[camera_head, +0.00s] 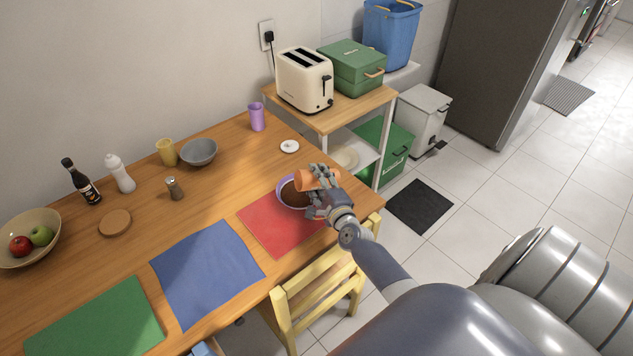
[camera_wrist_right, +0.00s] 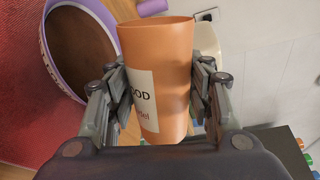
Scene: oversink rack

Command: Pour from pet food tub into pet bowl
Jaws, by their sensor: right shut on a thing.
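The pet food tub is an orange cup-like tub (camera_head: 318,178) with a white label, tipped on its side at the pet bowl. My right gripper (camera_head: 326,191) is shut around it; the right wrist view shows the tub (camera_wrist_right: 172,60) between both fingers (camera_wrist_right: 160,95). The pet bowl (camera_head: 281,190) has a purple rim and sits on the red mat (camera_head: 262,228). Brown contents show inside the bowl, which also appears in the right wrist view (camera_wrist_right: 48,62). The tub's mouth hangs over or beside the bowl's right side; I cannot tell which. My left gripper is not in view.
A white lid-like disc (camera_head: 290,147) and a purple cup (camera_head: 257,117) stand behind the bowl. A grey bowl (camera_head: 199,153) is farther left. A yellow chair (camera_head: 318,292) is at the table's front edge. A trolley with a toaster (camera_head: 304,80) stands behind.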

